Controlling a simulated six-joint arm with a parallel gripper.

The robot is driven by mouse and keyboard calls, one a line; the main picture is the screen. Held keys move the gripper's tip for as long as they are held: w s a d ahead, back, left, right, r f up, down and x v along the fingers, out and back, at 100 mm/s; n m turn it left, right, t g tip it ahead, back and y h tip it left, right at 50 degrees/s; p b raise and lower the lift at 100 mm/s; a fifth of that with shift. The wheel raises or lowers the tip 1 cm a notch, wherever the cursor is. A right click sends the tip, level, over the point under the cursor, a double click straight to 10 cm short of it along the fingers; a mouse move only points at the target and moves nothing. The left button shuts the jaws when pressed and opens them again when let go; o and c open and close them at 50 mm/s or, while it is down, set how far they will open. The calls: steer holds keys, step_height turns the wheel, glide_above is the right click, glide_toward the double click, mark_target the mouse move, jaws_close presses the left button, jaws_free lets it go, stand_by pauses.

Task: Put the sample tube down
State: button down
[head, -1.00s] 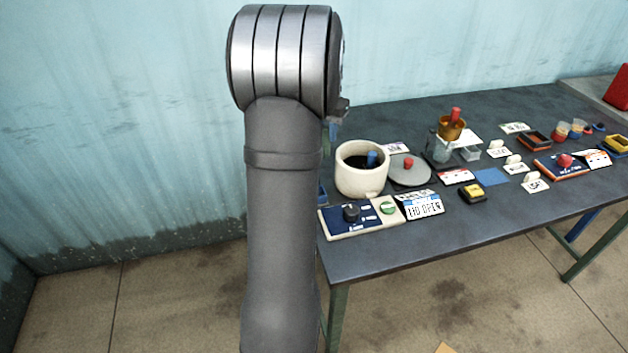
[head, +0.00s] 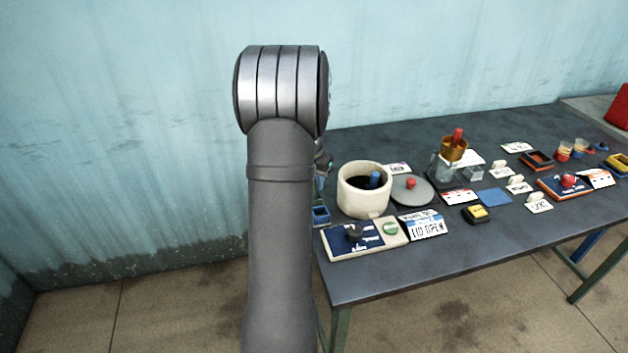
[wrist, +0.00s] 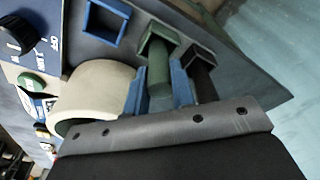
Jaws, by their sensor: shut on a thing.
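The sample tube (wrist: 159,70) shows in the wrist view as a green cylinder between the two blue fingers of my gripper (wrist: 160,82). My gripper is shut on it. A small blue square holder (wrist: 103,22) with an open middle lies just left of the tube in the wrist view. It also stands at the table's left edge in the head view (head: 321,215). In the head view my arm hides most of the gripper and the tube.
A cream pot (head: 364,195) with a blue-topped thing inside stands close to the gripper. A control panel (head: 345,240) with a dark knob and green button lies in front. A grey disc lid (head: 412,190) and several labels, cups and trays fill the table to the right.

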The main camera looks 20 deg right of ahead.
steer(key=c, duration=1.2)
jaws_free()
steer(key=shift+f, duration=0.1)
step_height(320, 180, up, 12)
steer(key=s+a, duration=0.1)
steer(key=shift+s+a, duration=0.15)
steer(key=f, duration=0.4)
steer(key=w+d+f, duration=0.1)
steer(key=f, duration=0.7)
steer(key=shift+w+d+f, duration=0.15)
steer(key=shift+d, duration=0.05)
step_height(320, 180, up, 3)
steer(key=shift+f, duration=0.1)
steer(key=shift+r, duration=0.6)
